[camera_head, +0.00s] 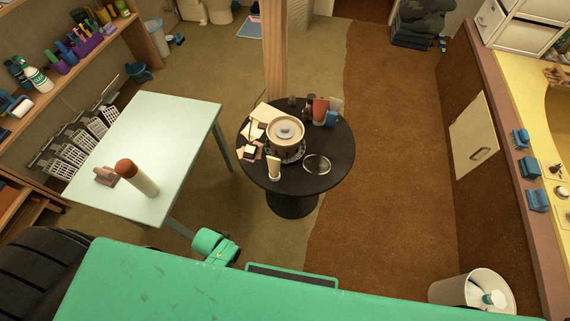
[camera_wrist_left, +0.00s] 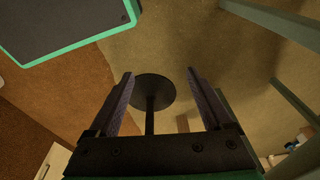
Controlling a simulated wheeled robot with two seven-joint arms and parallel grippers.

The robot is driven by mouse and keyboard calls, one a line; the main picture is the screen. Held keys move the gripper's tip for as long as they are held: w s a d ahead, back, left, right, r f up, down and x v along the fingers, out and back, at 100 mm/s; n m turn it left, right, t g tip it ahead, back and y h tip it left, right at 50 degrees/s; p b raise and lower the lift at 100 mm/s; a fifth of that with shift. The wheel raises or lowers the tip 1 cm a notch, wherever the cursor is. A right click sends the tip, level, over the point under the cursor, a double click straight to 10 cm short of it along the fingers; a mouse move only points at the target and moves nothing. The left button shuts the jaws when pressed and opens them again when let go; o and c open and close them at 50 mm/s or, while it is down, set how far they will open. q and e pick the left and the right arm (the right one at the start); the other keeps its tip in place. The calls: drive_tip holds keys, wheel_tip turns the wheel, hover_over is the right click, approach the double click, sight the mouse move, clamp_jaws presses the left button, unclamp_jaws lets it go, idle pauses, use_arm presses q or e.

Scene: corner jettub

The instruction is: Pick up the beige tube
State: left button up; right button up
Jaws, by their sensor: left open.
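A small beige tube (camera_head: 274,167) stands upright near the front edge of the round black table (camera_head: 320,176), in front of a pot in the head view. I cannot make out the tube in the left wrist view. My left gripper (camera_wrist_left: 158,75) is open, with nothing between its two fingers. Beyond the fingers the wrist view shows carpet and a dark round disc on a stem (camera_wrist_left: 153,90), seemingly the table's foot. In the head view my left arm's green part shows in front of the table, apart from it; its fingers are hidden. My right gripper is not in view.
The pot (camera_head: 286,131), a glass dish (camera_head: 317,164), cards, jars and boxes crowd the round table. A wooden post (camera_head: 274,50) rises behind it. Brown carpet (camera_head: 385,180) is clear to the right.

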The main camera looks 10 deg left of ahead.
use_arm(q)
drive_tip(key=w+d+r, duration=0.1)
drive_tip(key=w+r, duration=0.4)
drive_tip(key=r, duration=0.1)
wheel_tip(320, 180, up, 21)
drive_tip(key=m+h+b, duration=0.3)
drive_tip(key=m, duration=0.5)
hover_over(270, 169)
drive_tip(key=s+a, duration=0.3)
drive_tip(key=a, duration=0.1)
drive_tip(key=shift+m+t, duration=0.3)
drive_tip(key=shift+t, duration=0.1)
drive_tip(key=x, duration=0.4)
drive_tip(key=b+x, duration=0.1)
drive_tip(key=x, duration=0.9)
drive_tip(key=shift+w+d+r+b, duration=0.1)
drive_tip(key=shift+w+d+b, duration=0.15)
drive_tip(key=shift+d+b, duration=0.15)
drive_tip(key=shift+r, duration=0.1)
clamp_jaws()
